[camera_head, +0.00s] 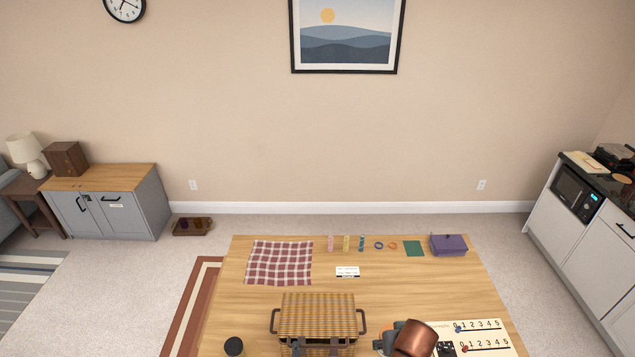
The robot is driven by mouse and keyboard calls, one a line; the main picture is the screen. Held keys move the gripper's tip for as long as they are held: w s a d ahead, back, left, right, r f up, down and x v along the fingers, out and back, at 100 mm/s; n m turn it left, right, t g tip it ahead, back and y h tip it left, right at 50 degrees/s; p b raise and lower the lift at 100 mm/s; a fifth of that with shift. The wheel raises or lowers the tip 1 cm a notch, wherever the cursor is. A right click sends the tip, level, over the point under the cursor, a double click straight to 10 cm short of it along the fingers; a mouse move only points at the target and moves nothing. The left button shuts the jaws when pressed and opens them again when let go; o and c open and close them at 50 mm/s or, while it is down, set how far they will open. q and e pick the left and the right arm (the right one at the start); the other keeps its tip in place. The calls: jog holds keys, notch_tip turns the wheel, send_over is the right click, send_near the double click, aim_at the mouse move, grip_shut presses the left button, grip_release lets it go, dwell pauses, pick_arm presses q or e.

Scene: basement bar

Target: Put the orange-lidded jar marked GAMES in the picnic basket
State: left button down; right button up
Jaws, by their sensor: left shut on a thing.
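The wicker picnic basket (318,305) stands at the front middle of the table, with a dark handle on each side. Its top looks closed, and its lower front is cut off by the picture's edge. The GAMES marking cannot be read here. My right gripper is not in view.
The wooden table (380,290) has free room behind the basket. A checked cloth (279,262), a white card (347,272), small items and a purple box (448,245) lie towards the back. A dark-lidded container (234,346) stands front left; a numbered board (482,337) lies front right.

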pick_arm(q)
jog(key=shift+w+r, duration=0.1)
jog(key=shift+r, duration=0.55)
notch_tip(320, 180, up, 6)
jog(key=w, duration=0.2)
jog(key=shift+w, duration=0.2)
jog(key=shift+f, duration=0.1)
jog(key=w+r, duration=0.3)
jog(key=r, duration=0.2)
jog(key=shift+w, duration=0.4)
jog(key=shift+r, duration=0.1)
